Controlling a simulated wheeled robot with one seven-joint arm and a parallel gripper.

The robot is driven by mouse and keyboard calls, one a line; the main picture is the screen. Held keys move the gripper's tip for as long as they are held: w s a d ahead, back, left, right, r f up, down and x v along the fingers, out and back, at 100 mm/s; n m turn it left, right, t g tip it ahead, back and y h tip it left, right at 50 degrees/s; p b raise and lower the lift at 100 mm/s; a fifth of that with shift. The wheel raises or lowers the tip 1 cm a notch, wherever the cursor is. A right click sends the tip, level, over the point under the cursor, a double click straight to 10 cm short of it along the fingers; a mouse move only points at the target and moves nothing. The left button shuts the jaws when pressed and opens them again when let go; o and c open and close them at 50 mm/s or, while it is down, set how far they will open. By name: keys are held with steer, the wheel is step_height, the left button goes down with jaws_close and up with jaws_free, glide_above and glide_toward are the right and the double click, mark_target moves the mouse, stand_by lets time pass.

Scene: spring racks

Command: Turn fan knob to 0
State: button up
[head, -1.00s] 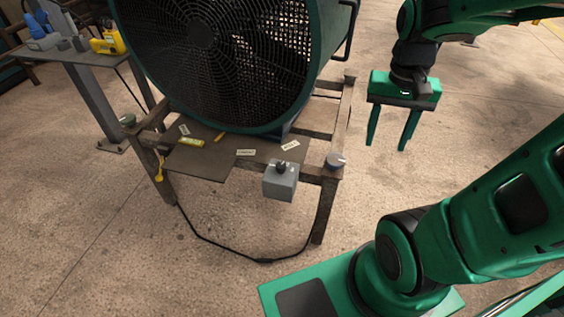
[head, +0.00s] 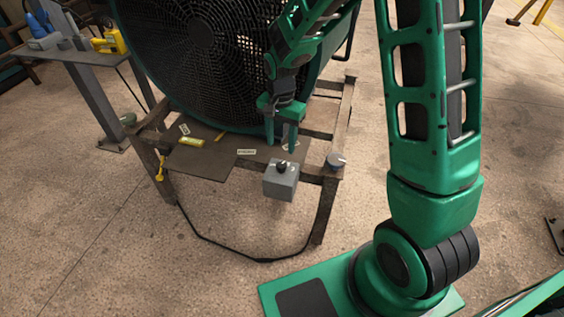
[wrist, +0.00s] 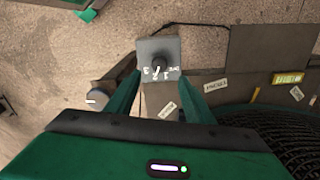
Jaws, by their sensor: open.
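The fan knob (head: 281,168) is a small black dial on top of a grey control box (head: 280,184) at the front edge of the fan's stand. In the wrist view the knob (wrist: 158,63) shows on the box face (wrist: 170,45), with white numbers beside it; its exact setting is too small to tell. My gripper (head: 280,147) is open and empty, pointing down just behind and above the box. In the wrist view its two fingers (wrist: 158,92) flank the lower part of the box, with the knob beyond their tips and apart from them.
The large fan (head: 205,60) stands close behind my gripper. A round grey-blue object (head: 337,161) sits on the stand's right corner, with paper labels (head: 246,152) on the board. A side table (head: 90,58) with tools is at the left. Open floor lies in front.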

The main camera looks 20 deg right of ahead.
mark_target(282, 165)
step_height(282, 165, down, 10)
steer(key=shift+d+r, duration=0.1)
stand_by(0.4)
steer(key=c, duration=1)
steer(key=shift+d, duration=0.2)
steer(key=shift+c, duration=0.2)
steer(key=shift+a, duration=0.1)
